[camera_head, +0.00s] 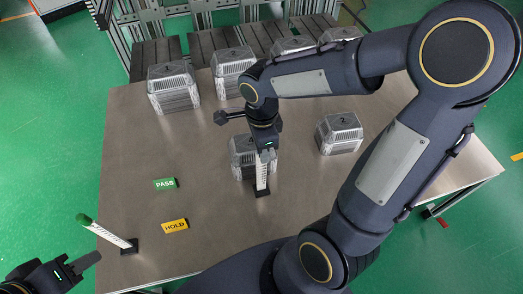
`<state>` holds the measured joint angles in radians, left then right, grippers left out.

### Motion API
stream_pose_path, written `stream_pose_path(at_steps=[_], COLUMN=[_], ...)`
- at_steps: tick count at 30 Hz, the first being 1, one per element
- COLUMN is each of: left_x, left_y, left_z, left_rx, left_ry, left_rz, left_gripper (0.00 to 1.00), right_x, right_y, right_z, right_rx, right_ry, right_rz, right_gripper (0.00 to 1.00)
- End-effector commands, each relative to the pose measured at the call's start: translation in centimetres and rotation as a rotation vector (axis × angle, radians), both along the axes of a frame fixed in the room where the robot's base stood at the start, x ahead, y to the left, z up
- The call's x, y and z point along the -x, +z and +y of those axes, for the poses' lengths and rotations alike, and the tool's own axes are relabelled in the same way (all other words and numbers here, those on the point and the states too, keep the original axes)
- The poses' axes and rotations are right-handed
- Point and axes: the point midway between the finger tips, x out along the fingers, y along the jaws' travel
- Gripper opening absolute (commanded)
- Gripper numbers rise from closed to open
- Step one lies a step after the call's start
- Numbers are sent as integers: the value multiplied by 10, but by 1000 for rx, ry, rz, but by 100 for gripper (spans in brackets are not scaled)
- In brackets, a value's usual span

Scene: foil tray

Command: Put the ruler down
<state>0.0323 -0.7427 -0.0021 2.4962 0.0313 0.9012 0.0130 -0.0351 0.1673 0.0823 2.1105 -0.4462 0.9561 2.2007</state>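A white ruler (261,176) with dark marks and a black foot stands upright in front of the middle foil tray (241,160). My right gripper (264,153) is at its upper part and looks shut on it; the ruler's top end is hidden. I cannot tell whether its foot touches the table. A second ruler (112,236) with a green top and black foot stands at the table's front left. My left gripper (82,266) is beside that ruler, near the bottom left corner, apart from it; its finger gap does not show clearly.
Several more foil trays stand at the back, and one foil tray (339,135) is to the right, close to my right arm. A green PASS sign (164,184) and a yellow HOLD sign (174,226) are on the table (125,130). The left middle of the table is clear.

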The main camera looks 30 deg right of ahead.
Motion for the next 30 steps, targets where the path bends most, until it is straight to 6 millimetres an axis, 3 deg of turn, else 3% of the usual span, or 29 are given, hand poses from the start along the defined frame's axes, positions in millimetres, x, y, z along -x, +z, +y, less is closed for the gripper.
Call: stream_pose_path(at_steps=[1, 7, 17, 20, 30], left_x=[0, 0, 0, 0, 0], left_y=[5, 13, 17, 16, 16], left_z=[0, 0, 0, 0, 0], left_rx=[0, 0, 0, 0, 0], left_ry=[0, 0, 0, 0, 0], left_rz=[0, 0, 0, 0, 0], left_gripper=[36, 36, 36, 36, 36], right_x=[-2, -1, 6, 21, 92], right_y=[16, 56, 85, 91, 101], right_z=[0, 0, -2, -5, -1], right_rx=[0, -1, -16, -50, -40], right_ry=[1, 1, 59, 216, 1124], right_rz=[-7, -5, -16, -62, -437], right_gripper=[41, 41, 41, 41, 41])
